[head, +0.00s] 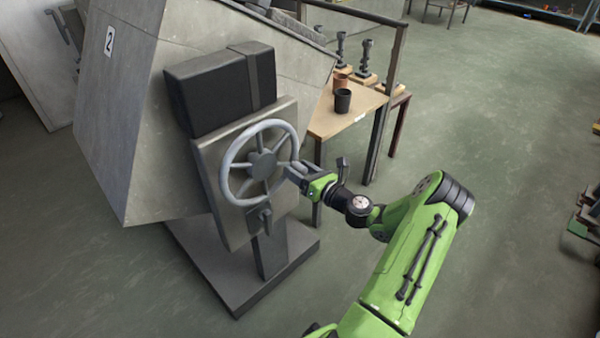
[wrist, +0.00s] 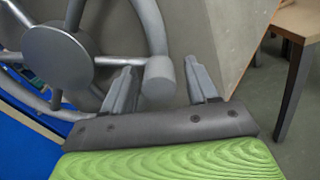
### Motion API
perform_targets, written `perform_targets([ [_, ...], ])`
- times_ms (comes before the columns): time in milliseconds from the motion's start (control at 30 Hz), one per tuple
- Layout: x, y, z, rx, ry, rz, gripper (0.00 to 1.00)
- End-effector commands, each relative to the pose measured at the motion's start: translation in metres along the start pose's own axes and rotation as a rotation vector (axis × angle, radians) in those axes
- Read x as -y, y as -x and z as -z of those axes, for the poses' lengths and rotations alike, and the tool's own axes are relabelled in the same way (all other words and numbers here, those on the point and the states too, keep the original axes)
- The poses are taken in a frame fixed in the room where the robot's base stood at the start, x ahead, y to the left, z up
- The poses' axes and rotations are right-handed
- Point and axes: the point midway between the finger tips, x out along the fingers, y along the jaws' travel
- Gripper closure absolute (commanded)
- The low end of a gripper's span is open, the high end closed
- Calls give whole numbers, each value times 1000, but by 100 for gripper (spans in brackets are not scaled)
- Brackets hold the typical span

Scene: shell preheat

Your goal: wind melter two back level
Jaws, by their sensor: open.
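Melter two (head: 125,130) is a large grey box marked 2, standing tilted on its pedestal in the head view. A grey spoked handwheel (head: 229,165) is mounted on the plate (head: 210,190) at its side. The wheel's hub (wrist: 58,57) and rim show in the wrist view. A round handle knob (wrist: 159,76) projects from the wheel towards my wrist camera. My gripper (head: 291,171) is at the wheel's right side, its fingers open. In the wrist view the knob appears between the two fingers, with gaps on both sides; whether it lies fully between the fingertips I cannot tell.
A small lever (head: 264,221) sits on the plate below the wheel. A dark box (head: 215,95) is above it. Right of the melter, a wooden table (head: 335,122) carries a dark cup (head: 343,101) and other small items.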

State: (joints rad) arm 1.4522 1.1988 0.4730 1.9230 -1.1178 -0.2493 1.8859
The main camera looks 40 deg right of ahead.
Motion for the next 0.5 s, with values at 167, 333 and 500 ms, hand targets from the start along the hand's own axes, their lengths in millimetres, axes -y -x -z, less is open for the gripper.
perform_targets([
  [167, 0, 0, 0, 0, 0, 0, 45],
  [333, 0, 0, 0, 0, 1, 0, 71],
  [500, 1, 1, 0, -1, 2, 2, 97],
])
